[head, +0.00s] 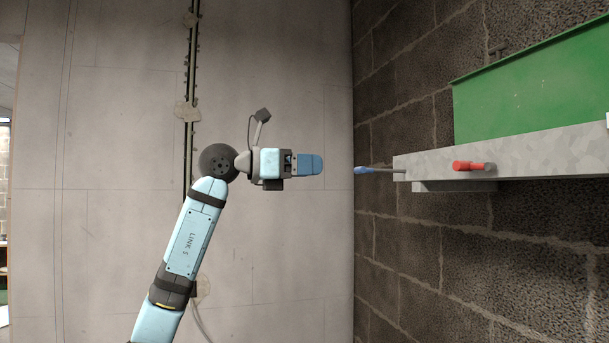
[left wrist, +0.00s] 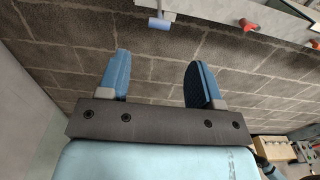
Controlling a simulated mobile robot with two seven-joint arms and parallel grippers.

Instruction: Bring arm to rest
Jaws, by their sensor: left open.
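My left gripper (head: 311,164) reaches in from the left in the head view, with its blue fingers pointing right. In the left wrist view its two blue fingers (left wrist: 160,80) stand well apart with nothing between them. My right gripper is in neither view.
A grey ledge (head: 540,152) juts from the dark block wall (head: 400,270). A red-handled piece (head: 466,166) is at the ledge, and a green box (head: 530,95) is above it. A pale wall panel (head: 100,150) carries a vertical conduit (head: 190,60). A wooden box (left wrist: 270,152) shows lower right.

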